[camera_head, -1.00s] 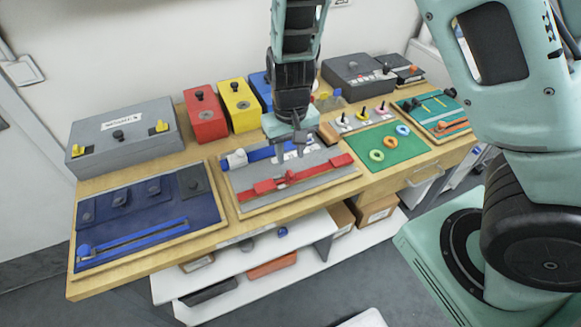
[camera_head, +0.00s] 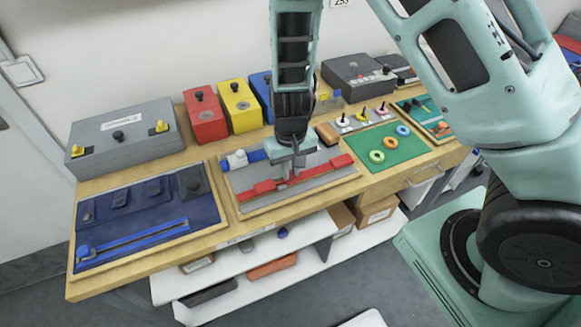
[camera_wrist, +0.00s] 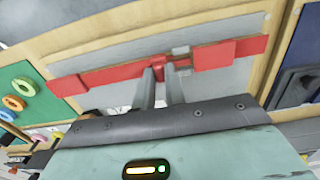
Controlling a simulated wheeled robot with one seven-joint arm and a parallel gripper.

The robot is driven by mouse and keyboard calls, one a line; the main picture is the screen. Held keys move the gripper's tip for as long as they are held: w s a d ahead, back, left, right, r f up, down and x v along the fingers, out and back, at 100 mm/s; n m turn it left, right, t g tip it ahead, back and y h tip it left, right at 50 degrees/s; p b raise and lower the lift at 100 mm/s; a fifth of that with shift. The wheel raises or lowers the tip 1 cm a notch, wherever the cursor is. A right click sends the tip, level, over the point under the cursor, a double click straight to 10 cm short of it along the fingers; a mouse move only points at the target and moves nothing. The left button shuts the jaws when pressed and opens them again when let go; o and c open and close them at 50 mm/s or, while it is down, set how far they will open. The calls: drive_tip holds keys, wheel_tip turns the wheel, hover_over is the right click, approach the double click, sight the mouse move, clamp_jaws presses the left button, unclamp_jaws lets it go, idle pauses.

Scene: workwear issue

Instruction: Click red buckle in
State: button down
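The red buckle lies on a grey panel (camera_head: 238,205) in a wooden frame. Its red strap (camera_head: 340,162) runs right of my gripper, and a wider red block (camera_head: 264,188) lies to the left. My gripper (camera_head: 291,176) is down over the middle of the red strap. In the wrist view, my two fingers (camera_wrist: 160,72) point down apart, with a small red knob (camera_wrist: 157,62) at their tips. I cannot tell whether they touch it. The red block (camera_wrist: 213,55) shows right of the knob there, with small grey pieces beside it. Whether the halves are joined is unclear.
A blue strap (camera_head: 257,155) with a white piece lies behind the red one, partly hidden by my gripper. A navy board (camera_head: 150,225) is to the left, a green ring board (camera_head: 408,153) to the right. Red (camera_head: 205,118), yellow (camera_head: 241,107) and grey boxes (camera_head: 120,150) stand behind.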

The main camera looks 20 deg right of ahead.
drive_tip(key=a+p, duration=0.1)
drive_tip(key=a, duration=0.2)
drive_tip(key=shift+r, duration=0.15)
drive_tip(key=shift+a, duration=0.3)
drive_tip(key=c, duration=1.4)
unclamp_jaws()
drive_tip(key=shift+c, duration=0.2)
wheel_tip(320, 180, up, 17)
